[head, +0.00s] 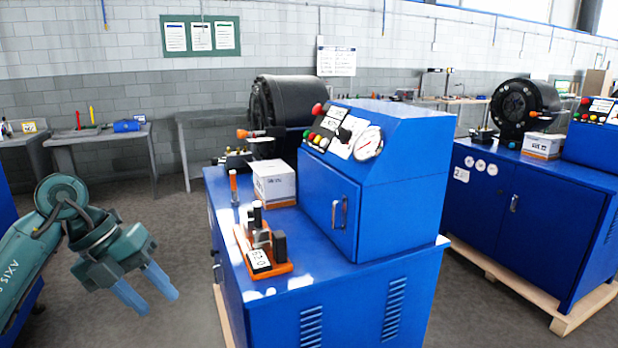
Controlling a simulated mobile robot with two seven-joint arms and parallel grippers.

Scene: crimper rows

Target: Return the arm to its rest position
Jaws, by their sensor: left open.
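My left gripper (146,289) comes in from the left on my teal arm (30,258). It is open and empty, with its two blue fingers pointing down and to the right above the floor. It is apart from the blue crimper bench (330,262), to the left of it. My right gripper does not show in the head view.
The bench carries a white box (274,183), an orange-based fixture (262,252) and a control cabinet with a gauge (368,143). A second blue crimper (530,205) stands on a pallet at right. Grey tables (98,137) stand along the back wall. The floor between is clear.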

